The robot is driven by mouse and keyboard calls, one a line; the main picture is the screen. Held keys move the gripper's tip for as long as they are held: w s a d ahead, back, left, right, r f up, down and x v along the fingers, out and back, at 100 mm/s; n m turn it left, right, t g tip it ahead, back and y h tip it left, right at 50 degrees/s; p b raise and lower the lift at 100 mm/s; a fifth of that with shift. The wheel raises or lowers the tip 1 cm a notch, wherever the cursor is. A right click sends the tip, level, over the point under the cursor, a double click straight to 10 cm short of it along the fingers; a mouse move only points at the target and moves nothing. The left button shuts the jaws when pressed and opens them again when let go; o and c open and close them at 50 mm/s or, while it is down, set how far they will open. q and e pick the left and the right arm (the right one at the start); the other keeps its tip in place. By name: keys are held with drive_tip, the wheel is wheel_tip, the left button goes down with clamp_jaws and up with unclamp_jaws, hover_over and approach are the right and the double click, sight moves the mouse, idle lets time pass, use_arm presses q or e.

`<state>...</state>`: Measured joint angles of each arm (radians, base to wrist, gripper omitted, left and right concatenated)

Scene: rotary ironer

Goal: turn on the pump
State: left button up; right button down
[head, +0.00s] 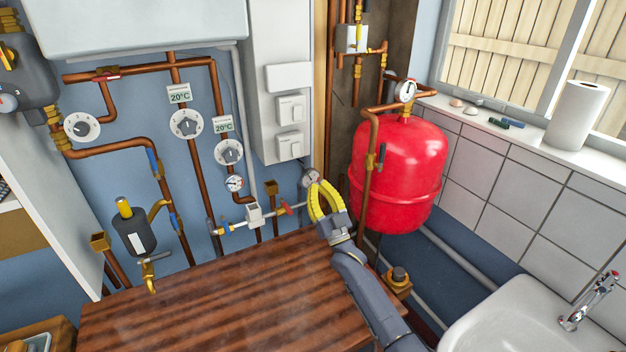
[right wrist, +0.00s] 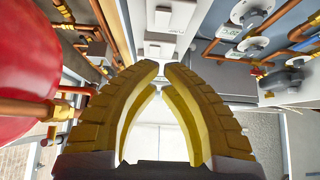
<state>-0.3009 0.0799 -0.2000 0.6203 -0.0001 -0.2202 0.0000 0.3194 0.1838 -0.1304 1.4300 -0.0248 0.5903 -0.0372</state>
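My right gripper (head: 319,184) has yellow fingers and points up toward the wall, left of the red tank. Its curved fingertips come almost together, with nothing between them; they also show in the right wrist view (right wrist: 162,68). The likely pump is a grey rounded body (head: 32,72) on copper pipes at the upper left of the head view; I cannot be sure of this. A white wall panel (head: 258,60) carries two rocker switches, an upper one (head: 290,109) and a lower one (head: 290,145), up and left of the gripper. Their settings cannot be read. My left gripper is out of view.
The red tank (head: 399,165) stands close right of the gripper. Dials (head: 186,123), pipes and a red-handled valve (head: 286,208) line the wall. A wooden worktop (head: 190,300) lies below, mostly clear. A white sink (head: 530,318) is at the lower right.

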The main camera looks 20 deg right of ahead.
sight(297, 146)
drive_tip(key=shift+w+f+x, duration=0.25)
drive_tip(key=shift+f+x, duration=0.1)
drive_tip(key=shift+x, duration=1.55)
drive_tip(key=shift+w+f+x, duration=0.3)
drive_tip(key=shift+f+x, duration=0.05)
drive_tip(key=shift+x, duration=1.6)
drive_tip(key=shift+w+f+x, duration=0.25)
drive_tip(key=shift+f+x, duration=0.1)
drive_tip(key=shift+x, duration=1.55)
drive_tip(key=shift+a, duration=0.2)
drive_tip(key=shift+d+f, duration=0.1)
drive_tip(key=shift+d, duration=0.1)
